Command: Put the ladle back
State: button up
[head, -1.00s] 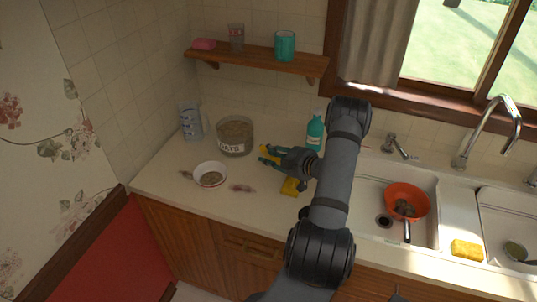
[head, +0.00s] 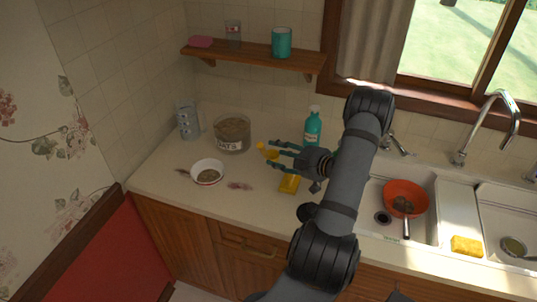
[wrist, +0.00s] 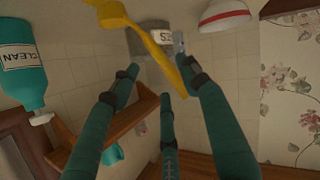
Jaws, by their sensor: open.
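A yellow thing that looks like the ladle (head: 289,184) is at the counter in front of the green bottle. One yellow end is low near the front and another shows left of my fingertips, so its middle is partly hidden. In the wrist view the yellow ladle (wrist: 147,38) has a broad curved part at the top and a long narrow part reaching between my fingertips. My gripper (head: 272,155) is open above the counter, pointing left. Its teal fingers (wrist: 158,78) are spread in the wrist view, apart from each other; I cannot tell whether they touch the yellow part.
The green bottle (head: 312,128) is close behind my gripper. A wooden shelf (head: 250,55) is above. The sink holds an orange pan (head: 405,190).

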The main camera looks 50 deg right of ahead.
jog(key=b+v, duration=0.1)
jog(key=v, duration=0.5)
jog(key=shift+w, duration=0.1)
